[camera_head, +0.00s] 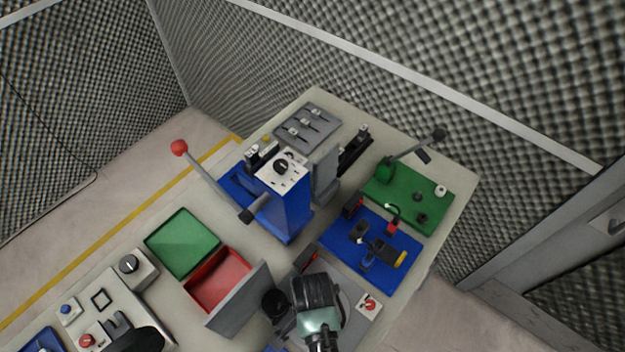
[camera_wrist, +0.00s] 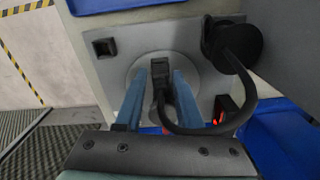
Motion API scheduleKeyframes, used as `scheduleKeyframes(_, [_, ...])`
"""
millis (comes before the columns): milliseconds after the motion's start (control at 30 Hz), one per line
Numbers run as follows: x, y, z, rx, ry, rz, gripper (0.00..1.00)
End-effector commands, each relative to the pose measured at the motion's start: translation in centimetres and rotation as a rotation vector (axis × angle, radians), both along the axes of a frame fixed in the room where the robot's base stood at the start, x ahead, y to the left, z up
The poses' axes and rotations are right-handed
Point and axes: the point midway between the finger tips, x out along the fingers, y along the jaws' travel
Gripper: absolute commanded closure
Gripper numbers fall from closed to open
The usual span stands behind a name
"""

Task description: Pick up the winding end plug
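In the wrist view a black plug (camera_wrist: 160,82) stands on a round grey disc (camera_wrist: 147,66), taken here as the winding end plug. A thick black cable (camera_wrist: 188,128) loops from it to a round black part (camera_wrist: 234,46) at the upper right. My gripper (camera_wrist: 161,76) is open, its two blue fingers on either side of the plug. A gap shows between the plug and each finger, so it does not look gripped. In the head view my gripper (camera_head: 316,292) is over the grey plate (camera_head: 350,291) at the table's near side and hides the plug.
A grey upright panel (camera_head: 240,298) and a red open box (camera_head: 220,279) stand left of my gripper. A blue mat (camera_head: 340,251) with several small parts lies to the upper right. A red-button box (camera_head: 369,304) is close at right. A blue lever machine (camera_head: 285,207) stands behind.

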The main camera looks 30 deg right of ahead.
Motion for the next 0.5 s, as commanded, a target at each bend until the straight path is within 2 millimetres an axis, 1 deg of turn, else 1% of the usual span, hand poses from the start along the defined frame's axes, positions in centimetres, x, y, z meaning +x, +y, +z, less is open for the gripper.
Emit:
scheduleKeyframes(33, [0.01, 0.0, 0.02, 0.0, 0.0, 0.0, 0.72])
scheduleKeyframes(100, [0.01, 0.0, 0.02, 0.0, 0.0, 0.0, 0.85])
scheduleKeyframes(200, [0.01, 0.0, 0.03, 0.0, 0.0, 0.0, 1.0])
scheduleKeyframes(500, [0.01, 0.0, 0.04, 0.0, 0.0, 0.0, 1.0])
